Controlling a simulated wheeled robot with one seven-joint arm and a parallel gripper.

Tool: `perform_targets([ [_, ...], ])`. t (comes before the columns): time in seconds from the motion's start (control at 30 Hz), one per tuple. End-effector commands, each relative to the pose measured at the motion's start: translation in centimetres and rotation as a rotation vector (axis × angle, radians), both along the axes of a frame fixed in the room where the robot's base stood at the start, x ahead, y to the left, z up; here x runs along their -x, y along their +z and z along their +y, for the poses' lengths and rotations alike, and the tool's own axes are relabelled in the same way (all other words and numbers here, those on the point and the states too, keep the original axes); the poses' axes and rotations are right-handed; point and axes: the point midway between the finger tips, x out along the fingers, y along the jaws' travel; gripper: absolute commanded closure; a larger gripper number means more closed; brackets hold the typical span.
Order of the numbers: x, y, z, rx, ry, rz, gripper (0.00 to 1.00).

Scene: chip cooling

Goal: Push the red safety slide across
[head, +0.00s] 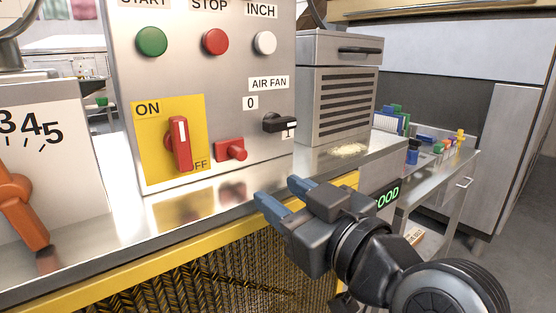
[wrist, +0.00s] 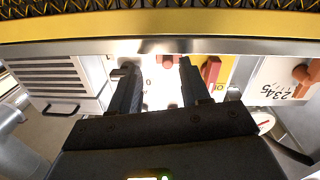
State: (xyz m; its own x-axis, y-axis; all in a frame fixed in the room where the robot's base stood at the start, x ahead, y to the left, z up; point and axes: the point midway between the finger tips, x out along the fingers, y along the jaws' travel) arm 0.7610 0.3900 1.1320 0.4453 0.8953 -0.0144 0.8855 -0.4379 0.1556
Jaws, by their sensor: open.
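The red safety slide (head: 231,150) is a small red block with a round knob on the steel control panel (head: 215,90). It sits right of the yellow ON/OFF plate and below the black AIR FAN knob (head: 279,123). In the wrist view, which is upside down, a red part that looks like the slide (wrist: 166,61) shows between the fingers. My gripper (head: 278,193) has blue-grey fingers, open and empty. It is in front of the counter edge, lower right of the slide and apart from it. The fingers also show in the wrist view (wrist: 157,78).
A red rotary switch (head: 180,143) stands on the yellow plate. Green (head: 151,41), red (head: 215,41) and white (head: 265,43) buttons are above. An orange lever (head: 22,209) is at left. A vented steel box (head: 342,103) stands right of the panel. The yellow rail (head: 150,267) runs along the front.

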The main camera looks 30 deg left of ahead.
Motion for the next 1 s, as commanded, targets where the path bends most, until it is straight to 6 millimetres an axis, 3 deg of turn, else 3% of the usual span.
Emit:
perform_targets([
  [0.1,0.4,2.3,1.6,0.001,0.050,-0.030,0.54],
  [0.23,0.6,3.1,2.3,0.004,0.071,-0.042,0.54],
  [0.7,-1.7,3.2,8.1,0.003,0.072,-0.041,0.54],
  [1.0,-2.4,3.1,9.4,0.004,0.070,-0.042,0.54],
])
